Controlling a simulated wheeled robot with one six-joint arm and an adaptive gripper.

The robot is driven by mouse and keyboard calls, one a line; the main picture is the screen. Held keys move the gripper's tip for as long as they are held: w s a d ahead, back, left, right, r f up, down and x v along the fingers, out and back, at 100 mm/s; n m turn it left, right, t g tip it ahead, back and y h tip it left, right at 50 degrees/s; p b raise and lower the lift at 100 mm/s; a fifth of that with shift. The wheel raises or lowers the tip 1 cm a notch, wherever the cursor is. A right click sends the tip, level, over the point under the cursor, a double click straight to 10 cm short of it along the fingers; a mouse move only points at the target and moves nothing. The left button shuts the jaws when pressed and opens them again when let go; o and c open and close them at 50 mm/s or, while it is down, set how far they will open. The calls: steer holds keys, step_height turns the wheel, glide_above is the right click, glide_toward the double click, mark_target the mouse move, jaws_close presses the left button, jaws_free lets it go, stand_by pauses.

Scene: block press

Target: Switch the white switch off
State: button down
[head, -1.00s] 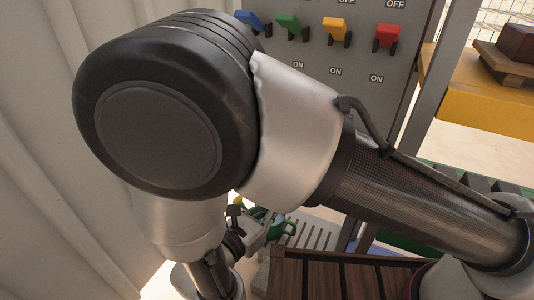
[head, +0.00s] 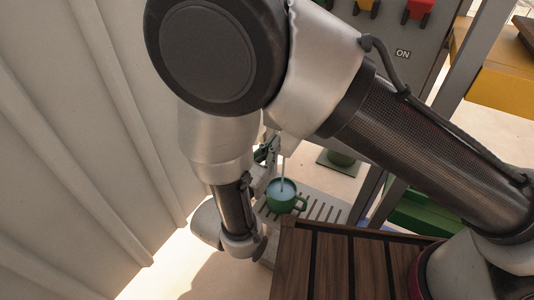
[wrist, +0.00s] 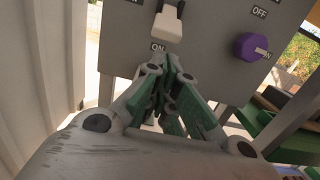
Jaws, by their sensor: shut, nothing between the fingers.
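The white switch (wrist: 168,26) is on the grey panel at the top of the wrist view. Its lever points down toward the ON label (wrist: 158,47) just below it. My gripper (wrist: 168,68) is shut and empty, its green-and-grey fingers just below the switch in the picture; I cannot tell whether they touch it. In the head view my gripper (head: 266,152) is partly hidden by my arm, and the white switch is not visible there.
A purple knob (wrist: 249,46) sits right of the switch on the panel (wrist: 212,40). In the head view, a teal mug (head: 284,197) stands on a slatted grate, with a wooden slatted surface (head: 335,262) in front. A ribbed pale wall (head: 70,150) closes the left side.

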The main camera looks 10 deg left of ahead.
steer(key=x, duration=0.5)
stand_by(0.4)
